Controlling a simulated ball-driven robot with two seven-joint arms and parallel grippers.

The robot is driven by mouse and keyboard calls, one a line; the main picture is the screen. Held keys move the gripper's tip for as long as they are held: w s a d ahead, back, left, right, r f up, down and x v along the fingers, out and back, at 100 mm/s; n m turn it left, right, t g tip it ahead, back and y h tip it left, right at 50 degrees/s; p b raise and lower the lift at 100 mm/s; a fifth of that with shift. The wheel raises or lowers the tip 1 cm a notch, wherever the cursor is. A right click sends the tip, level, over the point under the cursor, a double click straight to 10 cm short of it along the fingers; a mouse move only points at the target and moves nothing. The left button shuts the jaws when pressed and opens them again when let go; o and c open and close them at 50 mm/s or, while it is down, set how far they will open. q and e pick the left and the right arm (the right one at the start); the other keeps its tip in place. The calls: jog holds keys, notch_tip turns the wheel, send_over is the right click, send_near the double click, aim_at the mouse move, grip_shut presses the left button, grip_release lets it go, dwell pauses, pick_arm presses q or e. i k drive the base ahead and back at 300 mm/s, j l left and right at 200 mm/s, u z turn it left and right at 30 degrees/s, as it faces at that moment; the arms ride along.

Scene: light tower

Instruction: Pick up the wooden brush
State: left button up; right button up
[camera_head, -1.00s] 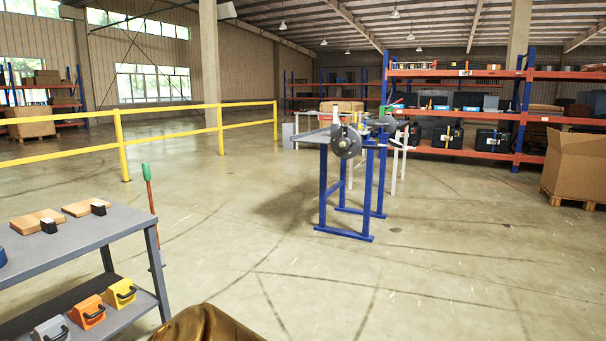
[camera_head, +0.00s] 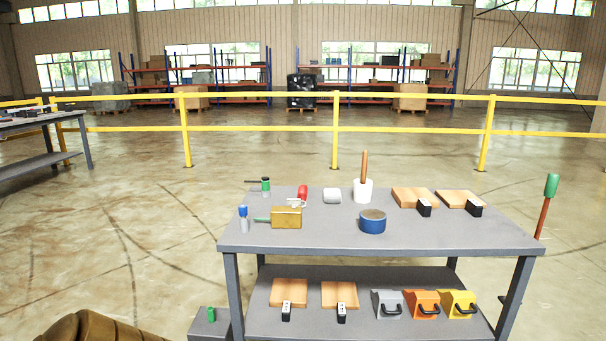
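No thing is plainly a brush. An upright wooden handle (camera_head: 364,166) stands in a white cup (camera_head: 363,191) at the back middle of the grey table (camera_head: 300,243); what is at its lower end is hidden. Flat wooden blocks with black parts lie at the back right of the tabletop, one left (camera_head: 412,197) and one right (camera_head: 456,198). Two more lie on the lower shelf, one left (camera_head: 288,291) and one right (camera_head: 339,294). I cannot tell which of these is the wooden brush. Neither of my grippers is in view.
A blue tin (camera_head: 372,222), a brass-coloured box (camera_head: 286,218), a red item (camera_head: 302,192) and a white roll (camera_head: 332,195) share the tabletop. A green-topped pole (camera_head: 551,186) stands at its right end. A yellow railing (camera_head: 335,130) runs behind.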

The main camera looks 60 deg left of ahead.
aim_at(365, 153)
jog(key=u, duration=1.5)
